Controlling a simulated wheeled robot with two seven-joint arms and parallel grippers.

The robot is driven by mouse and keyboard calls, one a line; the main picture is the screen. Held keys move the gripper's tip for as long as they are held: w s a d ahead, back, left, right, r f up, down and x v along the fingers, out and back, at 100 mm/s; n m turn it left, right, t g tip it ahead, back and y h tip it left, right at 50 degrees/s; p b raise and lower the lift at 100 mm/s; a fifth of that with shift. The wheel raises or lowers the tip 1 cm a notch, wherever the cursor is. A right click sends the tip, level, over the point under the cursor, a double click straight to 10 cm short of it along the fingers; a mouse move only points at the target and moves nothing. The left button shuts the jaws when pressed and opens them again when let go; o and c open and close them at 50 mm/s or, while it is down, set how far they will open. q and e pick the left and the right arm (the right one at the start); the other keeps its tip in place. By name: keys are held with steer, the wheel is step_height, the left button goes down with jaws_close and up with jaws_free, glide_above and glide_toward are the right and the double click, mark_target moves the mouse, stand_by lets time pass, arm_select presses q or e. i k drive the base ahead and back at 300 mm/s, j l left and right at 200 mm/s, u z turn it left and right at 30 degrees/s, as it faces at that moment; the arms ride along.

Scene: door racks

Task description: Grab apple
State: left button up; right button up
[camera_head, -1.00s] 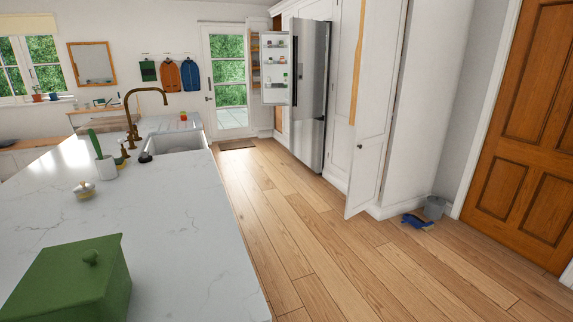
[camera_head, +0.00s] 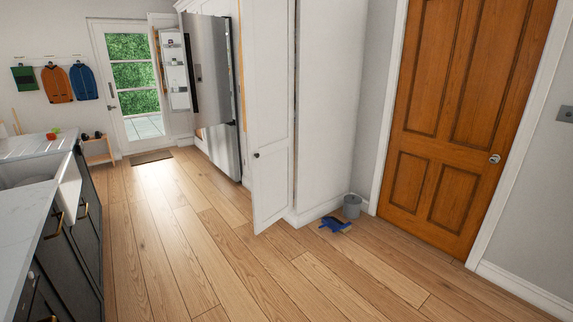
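No apple can be made out for certain. Small red and green items (camera_head: 54,132) sit at the far end of the counter, too small to identify. The fridge (camera_head: 212,90) stands in the middle distance with its door open. Shelves with small items show on the inside of the open fridge door (camera_head: 174,70). Neither of my grippers is in the picture.
A counter (camera_head: 30,225) with a sink (camera_head: 35,172) runs along the left. A white cupboard door (camera_head: 270,150) stands open into the room. A grey bucket (camera_head: 352,206) and a blue brush (camera_head: 335,224) are on the floor. The wooden floor (camera_head: 190,240) is clear mid-room.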

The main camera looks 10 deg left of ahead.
mark_target(50, 136)
steer(key=i+j+u, duration=0.1)
steer(key=i+u, duration=0.2)
steer(key=u, duration=0.15)
steer(key=i+u, duration=0.4)
steer(key=i+l+u, duration=0.15)
steer(key=u, duration=0.3)
steer(key=i+u, duration=0.4)
steer(key=i, duration=2.15)
steer(key=i+l+u, duration=0.1)
steer(key=i, duration=0.9)
steer(key=i+l, duration=0.15)
steer(key=i, duration=0.9)
steer(key=j+u, duration=0.05)
